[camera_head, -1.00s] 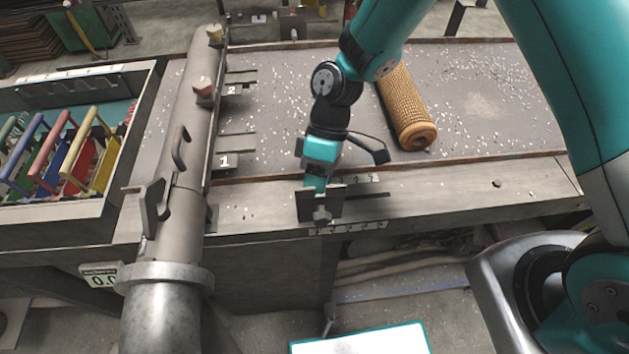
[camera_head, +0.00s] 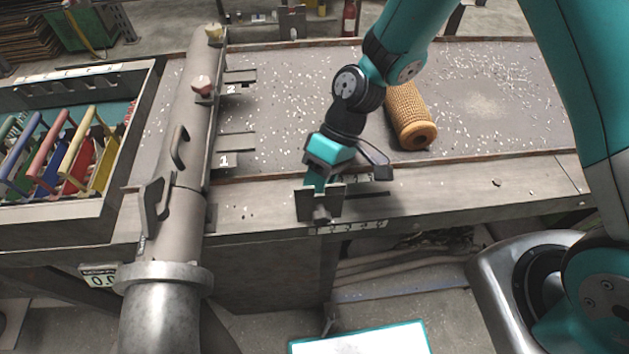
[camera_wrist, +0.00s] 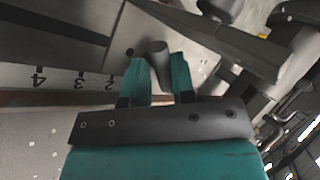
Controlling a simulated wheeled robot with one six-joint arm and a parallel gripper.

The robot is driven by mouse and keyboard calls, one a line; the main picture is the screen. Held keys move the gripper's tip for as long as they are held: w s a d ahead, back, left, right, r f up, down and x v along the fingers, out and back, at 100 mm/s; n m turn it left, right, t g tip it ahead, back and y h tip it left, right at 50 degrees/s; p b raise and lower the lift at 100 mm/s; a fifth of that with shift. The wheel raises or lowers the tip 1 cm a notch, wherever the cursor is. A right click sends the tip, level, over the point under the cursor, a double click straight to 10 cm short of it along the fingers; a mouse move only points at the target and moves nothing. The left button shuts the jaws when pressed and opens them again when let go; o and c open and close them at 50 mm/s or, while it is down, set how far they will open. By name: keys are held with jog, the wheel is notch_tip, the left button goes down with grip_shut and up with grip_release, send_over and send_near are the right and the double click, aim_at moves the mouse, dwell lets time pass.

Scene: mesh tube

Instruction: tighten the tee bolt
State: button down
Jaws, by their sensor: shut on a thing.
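A grey plate bracket (camera_head: 306,203) stands at the front edge of the bench, with a small grey bolt head (camera_head: 321,214) on its near side. My gripper (camera_head: 318,184) reaches down behind the plate, which partly hides the fingertips. In the wrist view, the teal fingers (camera_wrist: 160,76) are close around a grey round post (camera_wrist: 158,52), which I take for the tee bolt. They are shut on it, next to the plate. How far the bolt is turned cannot be seen.
A long grey tube (camera_head: 184,130) with handles and a flange runs along the left. An orange mesh roll (camera_head: 408,115) lies on the bench behind my wrist. A crate (camera_head: 104,208) of coloured frames stands far left. A number scale (camera_head: 348,228) lies beside the bracket.

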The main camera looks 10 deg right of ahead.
jog(key=m+t, duration=0.1)
jog(key=m, duration=0.1)
jog(key=m+t+y, duration=0.1)
jog(key=m, duration=0.1)
jog(key=shift+s+d+m+y+b, duration=0.15)
jog(key=shift+s+m+y+b, duration=0.05)
jog(key=shift+m+y+b, duration=0.15)
jog(key=shift+m+t+y+b, duration=0.3)
jog(key=shift+m+t, duration=0.9)
jog(key=shift+m, duration=0.65)
jog(key=shift+d, duration=0.1)
jog(key=c, duration=1.3)
grip_release()
jog(key=shift+o, duration=0.2)
